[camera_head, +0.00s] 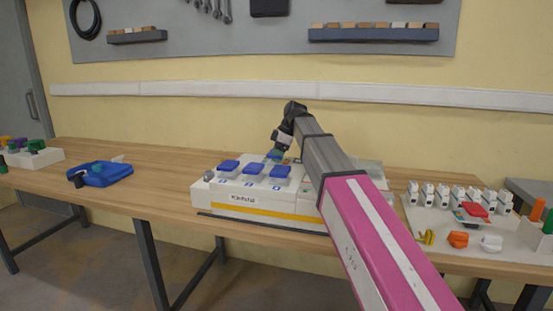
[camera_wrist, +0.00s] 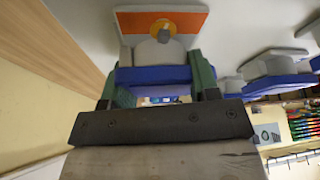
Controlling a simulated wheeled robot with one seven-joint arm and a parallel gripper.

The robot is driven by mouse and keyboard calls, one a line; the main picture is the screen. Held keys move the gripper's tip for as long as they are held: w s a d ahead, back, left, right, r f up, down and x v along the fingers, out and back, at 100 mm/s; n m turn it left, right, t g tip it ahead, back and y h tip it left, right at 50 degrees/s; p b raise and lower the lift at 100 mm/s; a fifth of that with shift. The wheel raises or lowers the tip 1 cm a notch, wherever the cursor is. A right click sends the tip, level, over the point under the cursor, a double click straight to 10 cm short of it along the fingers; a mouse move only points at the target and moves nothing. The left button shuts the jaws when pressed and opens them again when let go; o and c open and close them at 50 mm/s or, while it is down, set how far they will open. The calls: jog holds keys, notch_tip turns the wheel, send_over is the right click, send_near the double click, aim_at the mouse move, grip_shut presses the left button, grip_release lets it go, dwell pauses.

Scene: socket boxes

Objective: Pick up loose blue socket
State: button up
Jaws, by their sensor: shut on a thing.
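A white socket box (camera_head: 215,192) with a yellow stripe stands on the bench. Several blue sockets sit on its top, among them a front left one (camera_head: 253,169) and a front right one (camera_head: 280,171). My gripper (camera_head: 275,157) reaches down over the back of the box. In the wrist view its green fingers (camera_wrist: 157,78) are shut on a blue socket (camera_wrist: 152,75), one finger on each side. A pale body and an orange plate with a yellow round part show beyond it. I cannot tell whether the held socket is clear of the box.
A blue tray (camera_head: 118,177) with small parts lies to the left. To the right are a row of white breakers (camera_head: 443,194), a red part (camera_head: 475,209), and orange (camera_head: 458,239) and white (camera_head: 491,243) pieces. My arm hides the box's right part.

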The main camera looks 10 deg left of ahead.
jog(key=shift+r, duration=0.15)
notch_tip(320, 180, up, 4)
jog(key=shift+w+f, duration=0.1)
jog(key=shift+f, duration=0.1)
jog(key=s+a+r, duration=0.4)
jog(key=a+r, duration=0.3)
jog(key=a, duration=0.3)
jog(key=shift+s+a, duration=0.3)
jog(key=shift+a, duration=0.1)
jog(key=shift+s, duration=0.1)
